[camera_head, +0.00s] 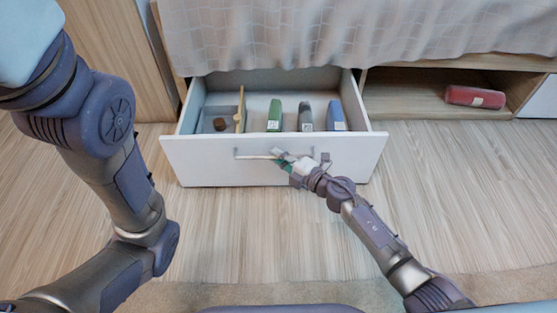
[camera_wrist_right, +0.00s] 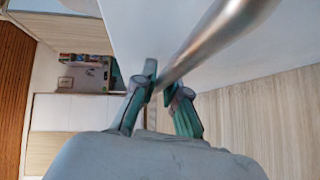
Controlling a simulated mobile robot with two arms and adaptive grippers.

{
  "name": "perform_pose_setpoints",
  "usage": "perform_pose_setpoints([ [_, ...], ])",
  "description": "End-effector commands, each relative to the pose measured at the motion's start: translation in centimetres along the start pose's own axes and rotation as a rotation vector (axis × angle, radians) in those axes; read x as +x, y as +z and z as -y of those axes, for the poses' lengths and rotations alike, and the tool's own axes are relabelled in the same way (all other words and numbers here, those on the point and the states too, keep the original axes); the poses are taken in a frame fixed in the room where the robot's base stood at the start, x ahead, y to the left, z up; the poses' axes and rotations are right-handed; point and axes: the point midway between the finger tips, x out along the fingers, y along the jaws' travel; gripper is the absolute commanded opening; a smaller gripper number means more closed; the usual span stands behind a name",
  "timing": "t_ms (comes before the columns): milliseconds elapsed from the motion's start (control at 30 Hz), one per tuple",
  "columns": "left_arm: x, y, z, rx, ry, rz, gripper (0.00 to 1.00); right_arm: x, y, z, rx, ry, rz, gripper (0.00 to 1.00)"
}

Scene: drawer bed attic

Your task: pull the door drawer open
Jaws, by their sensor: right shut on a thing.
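The white drawer (camera_head: 350,166) under the bed stands pulled out, with its inside showing. A thin bar handle (camera_head: 252,156) runs across its front. My right gripper (camera_head: 283,158) is at the handle, its fingers shut on the bar. In the right wrist view the metal handle (camera_wrist_right: 215,40) passes between the green fingertips of my right gripper (camera_wrist_right: 163,92), close to the white drawer front. My left arm crosses the left side of the head view, but its gripper is out of view.
Inside the drawer are a small brown block (camera_head: 220,124), a wooden divider (camera_head: 241,108), and green (camera_head: 274,115), grey (camera_head: 305,116) and blue (camera_head: 336,115) items. A red object (camera_head: 475,97) lies in the open shelf to the right. Wooden floor (camera_head: 450,190) in front is clear.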

Motion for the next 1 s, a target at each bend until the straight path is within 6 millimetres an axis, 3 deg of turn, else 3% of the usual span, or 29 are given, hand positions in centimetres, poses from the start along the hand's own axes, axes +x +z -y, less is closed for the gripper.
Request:
perform_pose_setpoints([
  [100,0.0,0.0,0.0,0.000,0.000,0.001,0.40,0.0,0.1,0.0,0.000,-0.001,0.002,0.00],
  [133,0.0,0.0,0.0,0.000,0.000,0.001,0.40,-0.1,0.1,0.1,0.000,-0.001,0.002,0.13],
  [300,0.0,0.0,0.0,0.000,0.000,0.001,0.40,-0.1,0.0,0.0,0.000,-0.001,0.002,0.37],
  [667,-0.1,0.2,0.1,0.000,-0.004,0.006,0.40,-0.7,0.1,0.1,-0.002,-0.001,0.002,0.37],
  [1000,0.0,0.1,0.0,0.000,-0.001,0.002,0.40,-7.3,0.0,0.2,-0.001,-0.004,0.001,0.37],
])
